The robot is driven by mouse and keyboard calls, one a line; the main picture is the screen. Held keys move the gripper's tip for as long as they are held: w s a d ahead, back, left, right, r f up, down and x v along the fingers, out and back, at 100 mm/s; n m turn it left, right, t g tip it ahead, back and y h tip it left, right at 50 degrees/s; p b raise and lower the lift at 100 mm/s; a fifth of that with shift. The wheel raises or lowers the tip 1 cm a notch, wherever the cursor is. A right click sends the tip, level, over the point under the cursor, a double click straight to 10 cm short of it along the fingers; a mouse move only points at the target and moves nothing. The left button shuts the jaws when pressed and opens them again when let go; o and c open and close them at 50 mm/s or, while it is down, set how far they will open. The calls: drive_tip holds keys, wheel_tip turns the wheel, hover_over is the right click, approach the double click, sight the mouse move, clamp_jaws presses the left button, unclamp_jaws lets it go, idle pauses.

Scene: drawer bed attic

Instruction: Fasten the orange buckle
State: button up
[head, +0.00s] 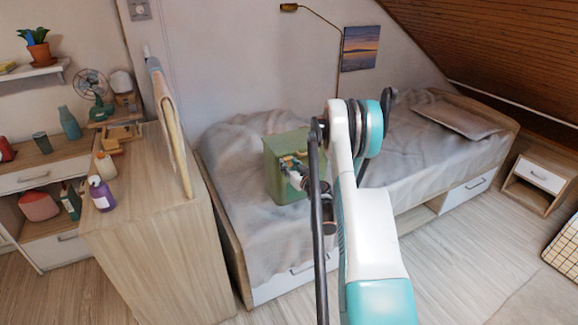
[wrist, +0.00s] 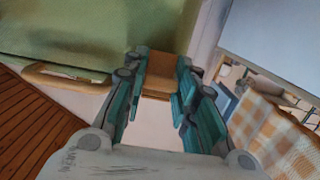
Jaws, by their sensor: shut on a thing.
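A green box (head: 279,150) stands upright on the bed, its right part hidden behind my arm. In the wrist view its green face (wrist: 110,25) fills the upper left, with a tan handle-like strip (wrist: 65,76) along its edge. My gripper (head: 291,167) is at the front of the box. In the wrist view the teal fingers of my gripper (wrist: 160,84) are closed on the orange buckle (wrist: 161,68), a flat orange-brown piece against the box. Whether the buckle is fastened cannot be told; its far end is hidden.
The bed (head: 235,190) with a grey cover surrounds the box. A nightstand (head: 537,180) is at the far right.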

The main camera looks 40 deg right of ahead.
sight(289, 164)
idle(0.3)
drive_tip(key=o, duration=1.1)
drive_tip(key=shift+r, duration=0.15)
wheel_tip(289, 164, up, 10)
drive_tip(key=shift+f, duration=0.1)
drive_tip(key=shift+f, duration=0.1)
